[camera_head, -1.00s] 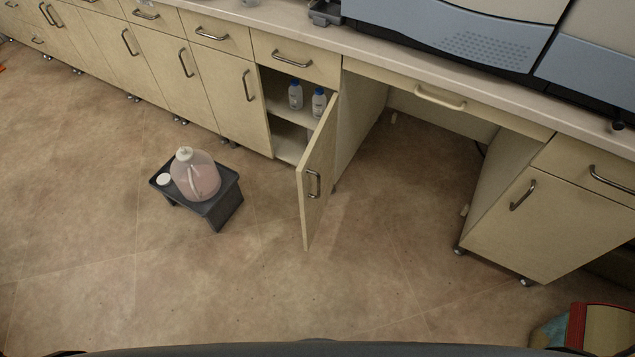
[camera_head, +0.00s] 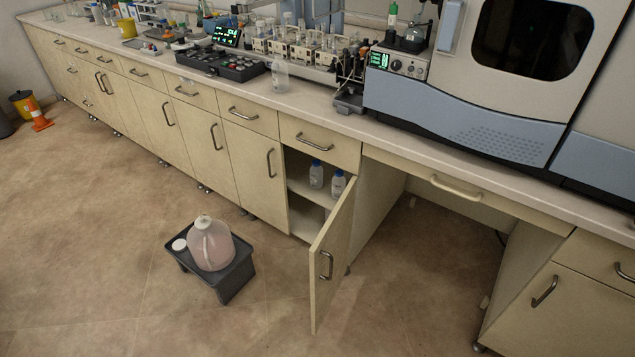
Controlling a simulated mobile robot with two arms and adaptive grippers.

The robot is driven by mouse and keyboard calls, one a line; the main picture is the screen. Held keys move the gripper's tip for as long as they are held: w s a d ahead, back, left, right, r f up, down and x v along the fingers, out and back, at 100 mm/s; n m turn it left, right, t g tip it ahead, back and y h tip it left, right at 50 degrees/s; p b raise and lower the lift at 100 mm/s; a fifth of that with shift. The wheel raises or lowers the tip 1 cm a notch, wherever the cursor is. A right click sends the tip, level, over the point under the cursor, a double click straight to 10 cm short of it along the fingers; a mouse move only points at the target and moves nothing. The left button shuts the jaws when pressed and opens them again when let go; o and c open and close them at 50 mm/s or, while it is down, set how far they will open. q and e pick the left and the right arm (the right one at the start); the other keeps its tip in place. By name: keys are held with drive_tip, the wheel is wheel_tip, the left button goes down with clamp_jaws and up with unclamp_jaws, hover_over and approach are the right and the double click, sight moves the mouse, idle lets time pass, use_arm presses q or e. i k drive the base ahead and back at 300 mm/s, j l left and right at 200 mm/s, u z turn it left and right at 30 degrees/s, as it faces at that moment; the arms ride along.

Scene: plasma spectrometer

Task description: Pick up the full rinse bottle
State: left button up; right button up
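Two small white bottles with blue caps stand upright side by side on the shelf in the open cabinet: a left one (camera_head: 316,176) and a right one (camera_head: 337,186). I cannot tell how full they are. A clear bottle (camera_head: 280,78) stands on the counter above; its contents are hard to make out. A large translucent jug (camera_head: 211,248) with pinkish liquid stands on a low dark stool (camera_head: 236,279) on the floor, with a white round cap (camera_head: 179,244) beside it. None of these is labelled readably. Neither of my grippers is in view.
The cabinet door (camera_head: 333,254) stands open and juts out over the floor. The counter (camera_head: 330,115) carries a keypad unit (camera_head: 222,64), sample racks and a large spectrometer (camera_head: 500,100). An orange cone (camera_head: 39,118) stands far left. The front floor (camera_head: 100,290) is clear.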

sight(316, 173)
drive_tip(key=i+j+z, duration=0.75)
drive_tip(key=j, duration=0.25)
